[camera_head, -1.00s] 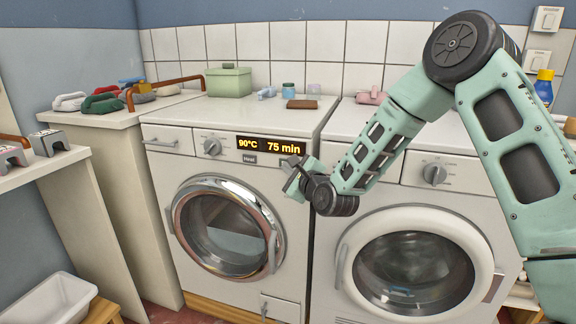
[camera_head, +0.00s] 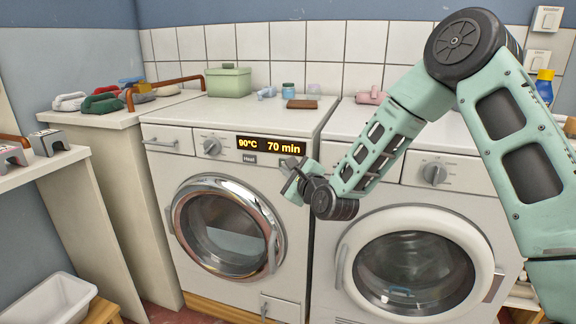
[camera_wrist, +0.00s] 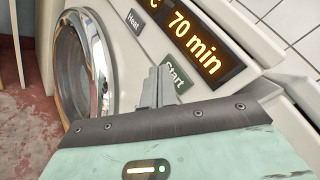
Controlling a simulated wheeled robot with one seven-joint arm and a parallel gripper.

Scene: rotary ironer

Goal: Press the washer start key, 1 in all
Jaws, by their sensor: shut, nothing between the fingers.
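The washer (camera_head: 160,165) is the left white machine, with a round chrome-rimmed door. Its lit display (camera_head: 271,146) reads 90°C and 70 min; it also shows in the wrist view (camera_wrist: 196,42). The dark green start key (camera_wrist: 175,75), labelled "Start", sits just below the display in the wrist view. A similar "Heat" key (camera_head: 249,160) is farther left, also in the wrist view (camera_wrist: 134,19). My gripper (camera_head: 291,172) is shut and empty at the panel's right end. Its fingertips (camera_wrist: 160,74) overlap the start key's left edge in the wrist view. I cannot tell whether they touch it.
A second white machine (camera_head: 471,178) stands on the right, behind my arm. A green box (camera_head: 229,82) and a brown block (camera_head: 302,104) are on the washer top. A counter (camera_head: 95,116) with several coloured irons is at left. The space before the washer door is clear.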

